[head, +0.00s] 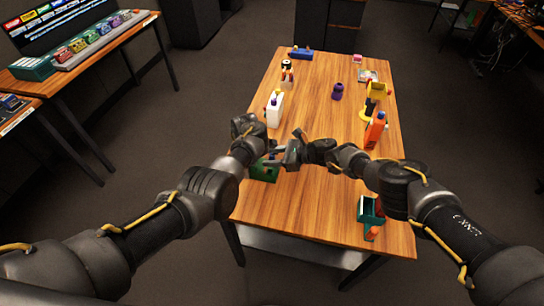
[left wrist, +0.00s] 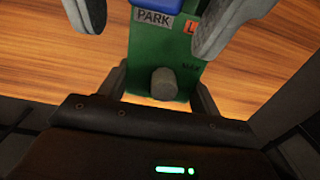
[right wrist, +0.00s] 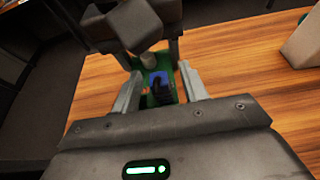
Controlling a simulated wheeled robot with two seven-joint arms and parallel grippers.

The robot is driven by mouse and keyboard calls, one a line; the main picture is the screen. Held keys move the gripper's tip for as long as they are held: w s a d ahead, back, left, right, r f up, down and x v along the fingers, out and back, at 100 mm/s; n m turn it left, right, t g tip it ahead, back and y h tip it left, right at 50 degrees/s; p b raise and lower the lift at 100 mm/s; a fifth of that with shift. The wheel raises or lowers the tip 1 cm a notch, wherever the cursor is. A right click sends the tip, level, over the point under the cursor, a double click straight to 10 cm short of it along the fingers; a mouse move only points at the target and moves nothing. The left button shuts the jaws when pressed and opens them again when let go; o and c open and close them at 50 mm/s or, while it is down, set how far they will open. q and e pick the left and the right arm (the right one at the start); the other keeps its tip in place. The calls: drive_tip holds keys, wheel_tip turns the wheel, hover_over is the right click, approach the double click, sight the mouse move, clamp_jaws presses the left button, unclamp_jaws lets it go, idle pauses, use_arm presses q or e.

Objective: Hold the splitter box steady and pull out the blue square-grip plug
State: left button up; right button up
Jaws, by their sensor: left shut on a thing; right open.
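The green splitter box (head: 262,173) is on the wooden table, partly hidden by my arms in the head view. In the left wrist view its green top (left wrist: 183,68) carries a "PARK" label and a grey round knob (left wrist: 164,84). My left gripper (left wrist: 160,78) is shut on the box, one finger on each side. The blue plug (right wrist: 158,77) sits at the box; in the left wrist view only its blue edge (left wrist: 172,5) shows at the top. My right gripper (right wrist: 160,82) is open, with its fingers apart on either side of the blue plug.
Beyond the grippers stand a white bottle (head: 274,110), an orange bottle (head: 375,131) and a purple object (head: 338,91). The near middle of the table is clear.

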sight(272, 155)
drive_tip(key=shift+a, duration=0.1)
clamp_jaws()
idle(0.5)
drive_tip(key=shift+r, duration=0.15)
drive_tip(key=shift+r, duration=1.25)
drive_tip(key=shift+r, duration=0.2)
